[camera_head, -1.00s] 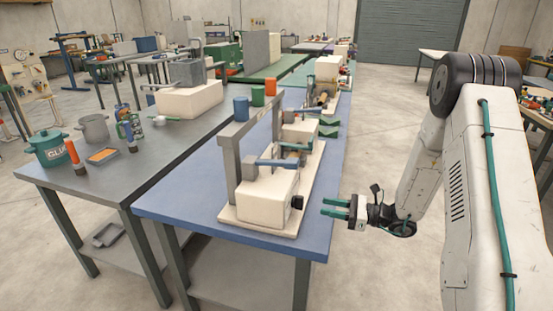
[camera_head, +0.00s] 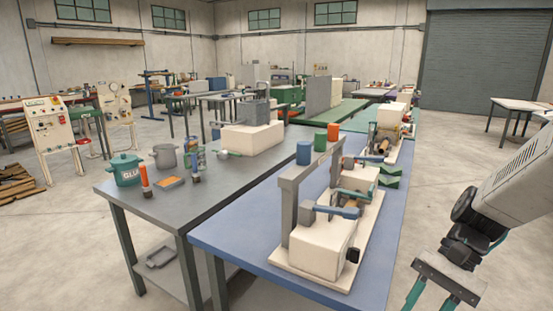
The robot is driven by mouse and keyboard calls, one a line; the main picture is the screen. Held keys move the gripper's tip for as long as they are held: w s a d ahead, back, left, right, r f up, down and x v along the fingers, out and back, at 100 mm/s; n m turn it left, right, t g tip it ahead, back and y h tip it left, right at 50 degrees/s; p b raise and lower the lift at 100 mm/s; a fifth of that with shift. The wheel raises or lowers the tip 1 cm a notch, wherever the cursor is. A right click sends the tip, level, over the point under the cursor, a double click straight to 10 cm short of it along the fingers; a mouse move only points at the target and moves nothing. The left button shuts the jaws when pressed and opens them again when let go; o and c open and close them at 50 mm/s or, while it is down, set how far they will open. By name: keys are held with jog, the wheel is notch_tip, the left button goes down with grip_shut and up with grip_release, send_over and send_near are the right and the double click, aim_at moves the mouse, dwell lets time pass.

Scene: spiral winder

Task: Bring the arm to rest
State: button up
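My gripper (camera_head: 430,300) is at the lower right, pointing down over the floor to the right of the blue table (camera_head: 215,236). Its two teal fingers stand apart with nothing seen between them; their tips run to the bottom edge of the picture. My arm comes in from the right edge, clear of the table. The spiral winder (camera_head: 322,245), a cream block with a grey frame and a blue lever on a pale baseboard, stands on the blue table, apart from my gripper.
Left of the blue table, a grey table (camera_head: 125,190) holds a green glue pot (camera_head: 126,170), a grey pot (camera_head: 165,157) and an orange tray (camera_head: 171,183). Open floor lies to the right.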

jog(key=s+r+n+t+h, duration=0.5)
jog(key=s+r+n+h, duration=0.1)
jog(key=s+r, duration=0.3)
jog(key=shift+s+d+r+n+t+h, duration=0.3)
jog(key=shift+d+r+h, duration=0.1)
jog(key=shift+r, duration=0.5)
